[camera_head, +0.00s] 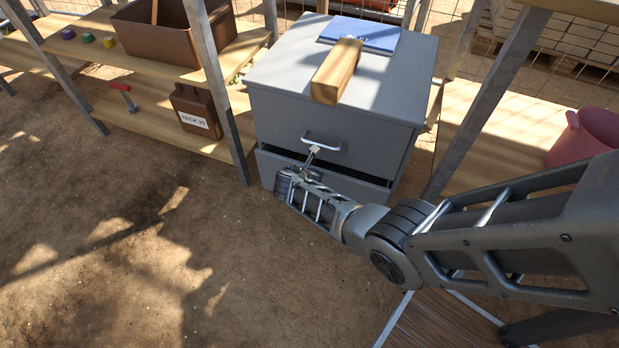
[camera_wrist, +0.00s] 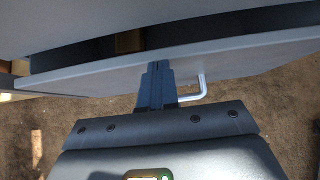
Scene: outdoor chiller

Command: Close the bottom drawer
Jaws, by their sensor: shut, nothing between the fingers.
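The bottom drawer (camera_head: 272,166) of the grey cabinet (camera_head: 330,113) stands partly out, with a dark gap above its front. In the wrist view the drawer's front edge (camera_wrist: 90,78) crosses the picture, and its bent metal handle (camera_wrist: 203,88) shows just right of my gripper (camera_wrist: 158,68). My gripper is shut and empty, its fingertips at the drawer front; I cannot tell whether they touch. In the head view my gripper (camera_head: 310,160) is in front of the cabinet, below the top drawer's handle (camera_head: 322,142), and my wrist hides part of the bottom drawer.
A wooden block (camera_head: 337,72) and a blue book (camera_head: 362,34) lie on the cabinet top. Shelves with a brown bin (camera_head: 165,40) and a brown container (camera_head: 196,112) stand left. A pink bucket (camera_head: 585,137) sits right. Bare ground (camera_head: 130,220) at front left is clear.

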